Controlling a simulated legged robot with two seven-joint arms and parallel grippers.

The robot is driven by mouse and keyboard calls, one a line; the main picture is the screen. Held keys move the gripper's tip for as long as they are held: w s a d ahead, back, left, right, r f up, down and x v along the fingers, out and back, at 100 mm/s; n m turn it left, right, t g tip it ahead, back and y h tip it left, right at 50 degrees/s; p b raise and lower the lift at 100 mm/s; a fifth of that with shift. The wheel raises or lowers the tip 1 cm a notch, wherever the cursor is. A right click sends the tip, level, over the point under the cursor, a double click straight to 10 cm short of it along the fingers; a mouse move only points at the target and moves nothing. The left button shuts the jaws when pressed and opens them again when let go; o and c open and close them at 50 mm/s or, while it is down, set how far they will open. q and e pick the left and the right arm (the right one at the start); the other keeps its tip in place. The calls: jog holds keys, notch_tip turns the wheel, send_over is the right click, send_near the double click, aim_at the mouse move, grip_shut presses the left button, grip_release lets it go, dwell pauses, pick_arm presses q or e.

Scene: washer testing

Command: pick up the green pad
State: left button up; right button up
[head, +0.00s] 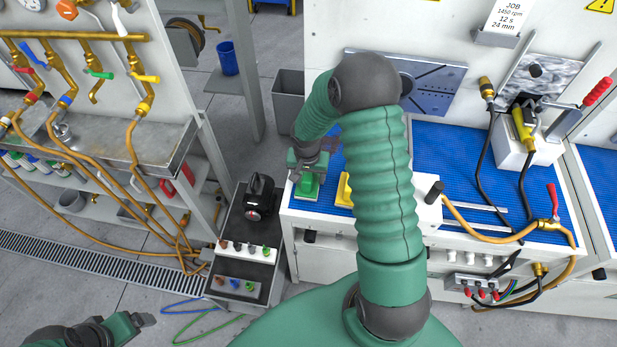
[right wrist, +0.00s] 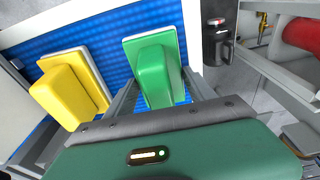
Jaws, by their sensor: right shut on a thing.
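The green pad (head: 308,186) is a green block on a pale base plate, at the left end of the blue-topped bench. My right gripper (head: 307,165) reaches down onto it from above. In the right wrist view the green pad (right wrist: 157,70) stands between the two fingers of my right gripper (right wrist: 158,92), which is shut on it. I cannot tell whether its base touches the blue surface. My left gripper (head: 143,320) is low at the left, over the floor, away from the pad; its jaw opening is unclear.
A yellow pad (head: 344,190) lies close beside the green one, partly hidden by my right arm; it also shows in the right wrist view (right wrist: 68,90). A dark cart (head: 246,225) with a black device stands left of the bench. Hoses and a valve are on the bench's right.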

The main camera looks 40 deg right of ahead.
jog(key=shift+r, duration=0.5)
jog(key=shift+s+a+r+b, duration=0.15)
jog(key=shift+r+b, duration=0.05)
jog(key=shift+r, duration=0.45)
jog(key=shift+s+a+r+b, duration=0.15)
jog(key=shift+r, duration=0.45)
jog(key=s+a+r+b, duration=0.1)
jog(key=s+a+b, duration=0.2)
jog(key=s+a, duration=0.6)
jog(key=s, duration=0.2)
jog(key=shift+s+a+r, duration=0.3)
jog(key=shift+s+a, duration=0.05)
jog(key=shift+a, duration=0.05)
